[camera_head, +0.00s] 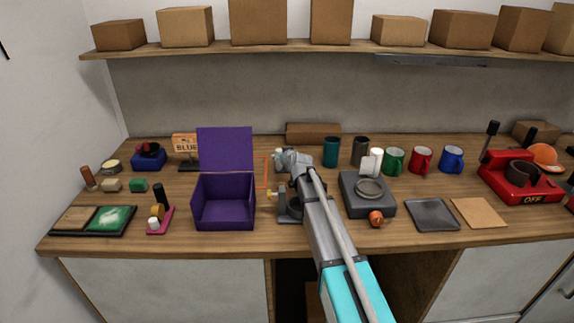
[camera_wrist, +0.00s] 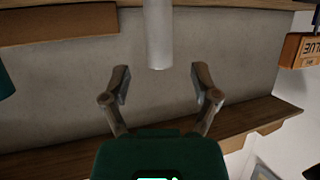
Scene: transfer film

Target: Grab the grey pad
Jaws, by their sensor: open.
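The grey pad (camera_head: 432,214) is a dark grey, flat square lying on the counter at the right, near the front edge, just left of a tan square. It does not show in the wrist view. My gripper (camera_wrist: 160,72) is open in the wrist view, its two fingers spread apart with nothing held between them. It faces the back wall and is well to the left of the pad. In the head view its fingers are hard to make out at the end of my arm.
The tan square (camera_head: 479,212) lies beside the pad. Mugs stand behind, and a red machine (camera_head: 520,180) is to the right. An open purple box (camera_head: 225,208) is left of my arm.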

